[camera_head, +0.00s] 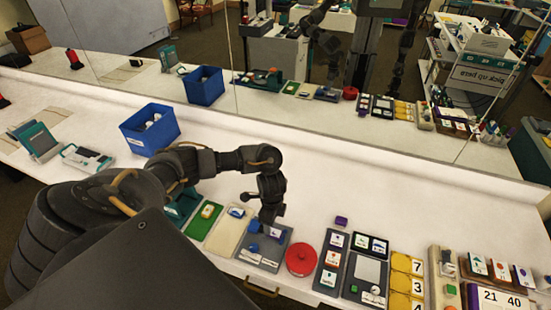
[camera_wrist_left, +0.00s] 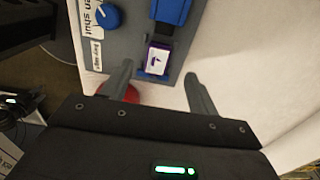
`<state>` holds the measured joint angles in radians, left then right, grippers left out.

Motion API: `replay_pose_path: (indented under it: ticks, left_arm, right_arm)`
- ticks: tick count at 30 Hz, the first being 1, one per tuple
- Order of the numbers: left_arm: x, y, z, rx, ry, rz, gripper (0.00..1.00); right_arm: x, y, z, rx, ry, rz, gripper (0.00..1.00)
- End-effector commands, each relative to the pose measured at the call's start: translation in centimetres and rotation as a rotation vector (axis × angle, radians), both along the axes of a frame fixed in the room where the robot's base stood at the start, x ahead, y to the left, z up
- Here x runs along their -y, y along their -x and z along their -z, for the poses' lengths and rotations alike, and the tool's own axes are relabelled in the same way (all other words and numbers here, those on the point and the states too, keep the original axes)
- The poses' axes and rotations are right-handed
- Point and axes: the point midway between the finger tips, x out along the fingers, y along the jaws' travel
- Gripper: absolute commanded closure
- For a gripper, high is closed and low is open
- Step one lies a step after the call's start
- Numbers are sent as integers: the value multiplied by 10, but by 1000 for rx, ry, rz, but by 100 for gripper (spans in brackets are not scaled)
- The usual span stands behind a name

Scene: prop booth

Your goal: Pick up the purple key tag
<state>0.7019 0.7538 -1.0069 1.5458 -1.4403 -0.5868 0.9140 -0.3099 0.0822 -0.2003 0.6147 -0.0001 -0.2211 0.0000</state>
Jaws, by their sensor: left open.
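The purple key tag (camera_wrist_left: 157,58) shows in the left wrist view as a small purple-edged piece with a white face and a dark mark. It is on a grey panel (camera_wrist_left: 130,45), below a blue part. In the head view the tag (camera_head: 275,232) is partly beside my gripper on the grey panel (camera_head: 283,243). My left gripper (camera_wrist_left: 158,72) is open and empty, its two fingers apart on either side of the tag's near end. In the head view my left gripper (camera_head: 268,220) points down over the panel. My right gripper is not seen.
A blue knob (camera_wrist_left: 107,17) sits on the panel. A red round object (camera_head: 301,260) stands just right of it. A purple block (camera_head: 341,222) lies behind the panels farther right. A blue bin (camera_head: 150,129) stands at the back left. A mirror lines the back; the counter's middle is clear.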

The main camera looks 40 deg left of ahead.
Motion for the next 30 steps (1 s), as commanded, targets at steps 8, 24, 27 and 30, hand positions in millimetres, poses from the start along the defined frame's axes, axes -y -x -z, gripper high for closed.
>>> replay_pose_path:
  ticks: [8,24,27,30]
  left_arm:
    - [2,-1,10,0,0,3,40]
    - [1,2,60,2,0,4,40]
    - [1,2,60,2,0,4,40]
    - [1,2,59,2,0,4,52]
  right_arm:
    - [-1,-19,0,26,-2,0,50]
    - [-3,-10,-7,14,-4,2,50]
    - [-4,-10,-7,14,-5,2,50]
    - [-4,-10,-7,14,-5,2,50]
